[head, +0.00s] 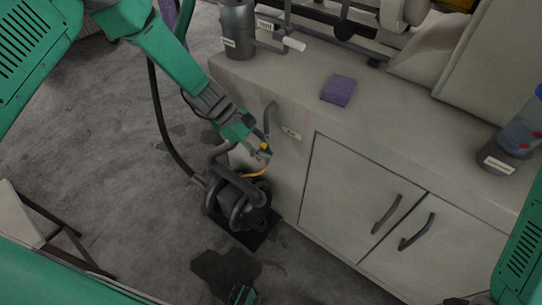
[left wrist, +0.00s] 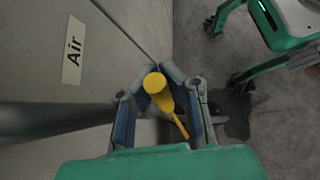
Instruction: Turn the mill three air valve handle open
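The yellow valve handle (head: 264,147) is at the left end of the pale cabinet, by a grey pipe. In the left wrist view the handle (left wrist: 158,90) has a round knob and a thin lever slanting down to the right. My left gripper (head: 260,153) reaches it from the upper left. In the left wrist view its blue-padded fingers (left wrist: 158,76) close in on both sides of the knob, and the tips appear to touch it. A white "Air" label (left wrist: 73,50) is on the panel beside it.
A dark pump-like unit (head: 240,203) with pipes and hose stands on the floor below the handle. A purple cloth (head: 338,90), a grey canister (head: 238,30) and a bottle (head: 510,140) are on the countertop (head: 400,125). Cabinet doors with dark pulls (head: 386,214) face the open floor.

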